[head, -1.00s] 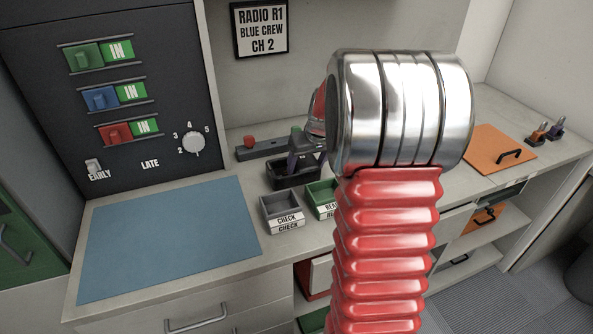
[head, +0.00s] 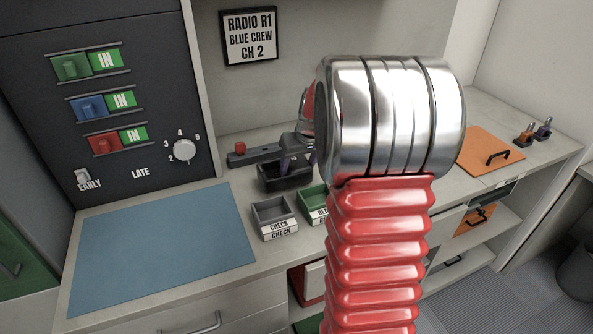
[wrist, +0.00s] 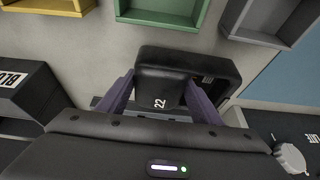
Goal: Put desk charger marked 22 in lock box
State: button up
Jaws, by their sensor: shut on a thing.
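The desk charger (wrist: 160,95) is black and bears the number 22 in the wrist view. My gripper (wrist: 160,102) has its purple fingers on either side of it and is shut on it. In the head view the charger (head: 285,178) is at the back of the counter, behind the grey CHECK tray, with my gripper (head: 298,160) over it. I cannot tell whether it still touches the counter. My red and silver arm hides part of the counter. No lock box can be made out by a label.
The grey CHECK tray (head: 273,217) and a green tray (head: 313,205) stand close in front of the charger. A blue mat (head: 160,245) lies clear at left. An orange panel with a handle (head: 490,150) lies at right, with small items beyond. Open shelves are below.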

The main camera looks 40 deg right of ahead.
notch_tip(320, 180, up, 8)
jog(key=shift+r, duration=0.3)
jog(key=shift+s, duration=0.15)
dwell(0.5)
